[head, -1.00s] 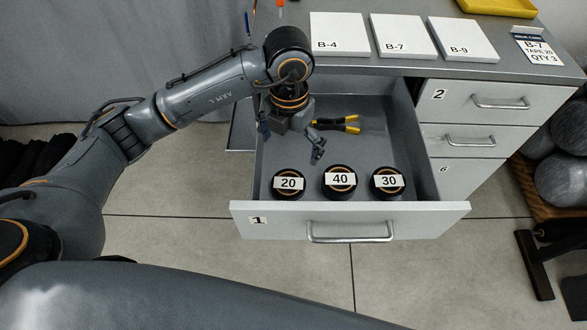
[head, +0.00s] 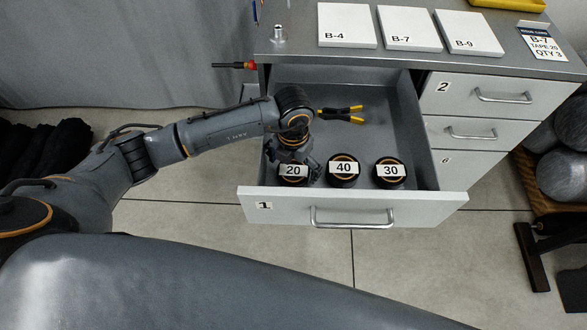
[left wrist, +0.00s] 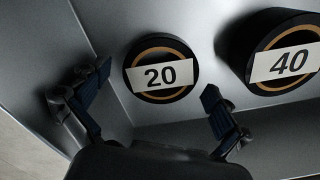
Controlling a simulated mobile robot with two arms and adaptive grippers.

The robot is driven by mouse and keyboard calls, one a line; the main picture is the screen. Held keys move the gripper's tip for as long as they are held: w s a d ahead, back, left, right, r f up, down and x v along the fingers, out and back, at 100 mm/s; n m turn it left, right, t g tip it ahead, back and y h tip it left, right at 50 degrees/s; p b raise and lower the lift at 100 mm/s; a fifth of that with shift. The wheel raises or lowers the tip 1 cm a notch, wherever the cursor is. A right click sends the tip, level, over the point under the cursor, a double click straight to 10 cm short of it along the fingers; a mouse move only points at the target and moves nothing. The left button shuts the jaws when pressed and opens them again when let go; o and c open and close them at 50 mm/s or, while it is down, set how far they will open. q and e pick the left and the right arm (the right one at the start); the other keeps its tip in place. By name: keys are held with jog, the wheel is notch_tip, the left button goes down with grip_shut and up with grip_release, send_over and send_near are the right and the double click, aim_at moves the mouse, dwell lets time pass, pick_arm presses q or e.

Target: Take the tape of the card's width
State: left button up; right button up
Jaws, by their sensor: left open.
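The card (head: 541,42) on the right of the counter reads B-7, TAPE 20 and a quantity line. The open drawer 1 (head: 350,208) holds three dark round tape rolls with white labels: the 20 tape (head: 293,171), the 40 tape (head: 343,169) and the 30 tape (head: 390,171). My left gripper (head: 293,160) is open over the 20 tape at the drawer's left front. In the left wrist view the 20 tape (left wrist: 160,73) lies between and beyond the spread fingers. The 40 tape (left wrist: 284,58) is just right of the right finger. My right gripper is not in view.
Yellow-handled pliers (head: 341,114) lie behind the rolls in the drawer. White pads B-4 (head: 346,22), B-7 (head: 409,26) and B-9 (head: 468,31) lie on the counter. The drawer's left wall is close to my left gripper. The drawer's right rear floor is clear.

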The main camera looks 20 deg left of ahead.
pick_arm(q)
jog(key=c, duration=1.1)
